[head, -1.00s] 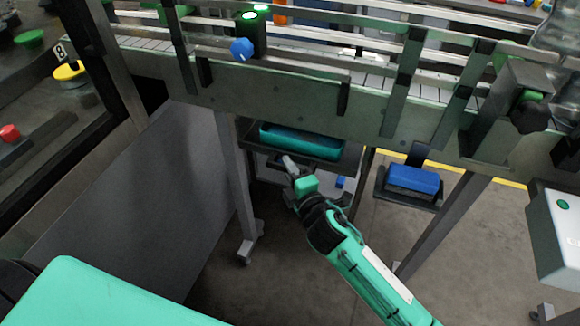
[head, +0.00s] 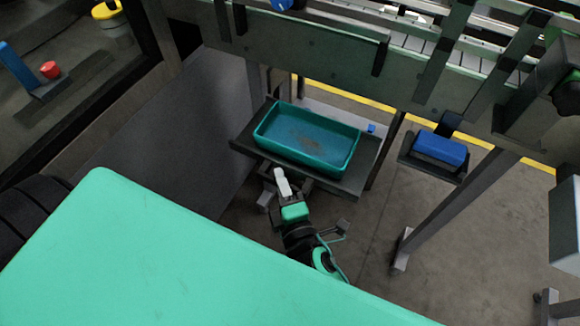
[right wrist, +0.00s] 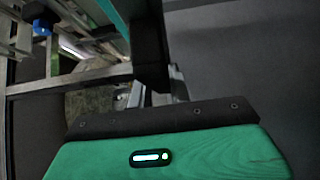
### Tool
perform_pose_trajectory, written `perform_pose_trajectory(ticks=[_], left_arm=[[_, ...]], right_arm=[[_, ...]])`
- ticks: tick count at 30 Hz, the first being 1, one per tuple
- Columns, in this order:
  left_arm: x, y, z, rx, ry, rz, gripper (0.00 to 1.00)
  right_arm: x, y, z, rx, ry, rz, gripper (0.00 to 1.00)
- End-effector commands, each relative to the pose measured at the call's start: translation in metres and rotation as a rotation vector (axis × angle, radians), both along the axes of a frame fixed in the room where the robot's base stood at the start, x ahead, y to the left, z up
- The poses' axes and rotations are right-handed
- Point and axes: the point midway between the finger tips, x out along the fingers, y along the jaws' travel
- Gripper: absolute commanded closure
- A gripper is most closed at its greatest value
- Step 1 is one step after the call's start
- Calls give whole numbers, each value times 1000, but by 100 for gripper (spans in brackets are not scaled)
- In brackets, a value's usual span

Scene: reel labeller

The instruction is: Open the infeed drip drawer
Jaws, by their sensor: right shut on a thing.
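The infeed drip drawer (head: 243,146) is a dark flat tray under the conveyor, standing out towards me. It carries a teal bin (head: 355,160) with a stained blue floor. My right gripper (head: 277,178) is at the drawer's front edge, shut on what looks like the drawer's handle; the grip itself is mostly hidden. In the right wrist view the green gripper body fills the bottom and the fingers (right wrist: 150,95) are largely hidden against dark parts. My left gripper is not in view.
The conveyor frame (head: 330,55) runs above the drawer. A blue block (head: 440,148) sits in a small dark holder to the right, near a slanted support leg (head: 450,205). A grey panel (head: 170,140) stands left. Open floor lies below and right of the drawer.

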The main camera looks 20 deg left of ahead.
Motion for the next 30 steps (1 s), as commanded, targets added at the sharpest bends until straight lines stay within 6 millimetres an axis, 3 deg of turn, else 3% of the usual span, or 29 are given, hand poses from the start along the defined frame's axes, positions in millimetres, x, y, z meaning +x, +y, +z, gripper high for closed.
perform_pose_trajectory(ticks=[15, 16, 19, 30], left_arm=[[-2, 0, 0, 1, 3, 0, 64], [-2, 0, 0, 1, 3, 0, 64], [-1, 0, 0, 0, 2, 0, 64], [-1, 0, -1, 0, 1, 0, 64]], right_arm=[[-9, 0, -1, -1, 0, 1, 100], [-9, 0, -1, -1, 0, 1, 78], [-9, 0, -1, -1, 0, 1, 58], [-13, -3, -1, -1, 0, 1, 58]])
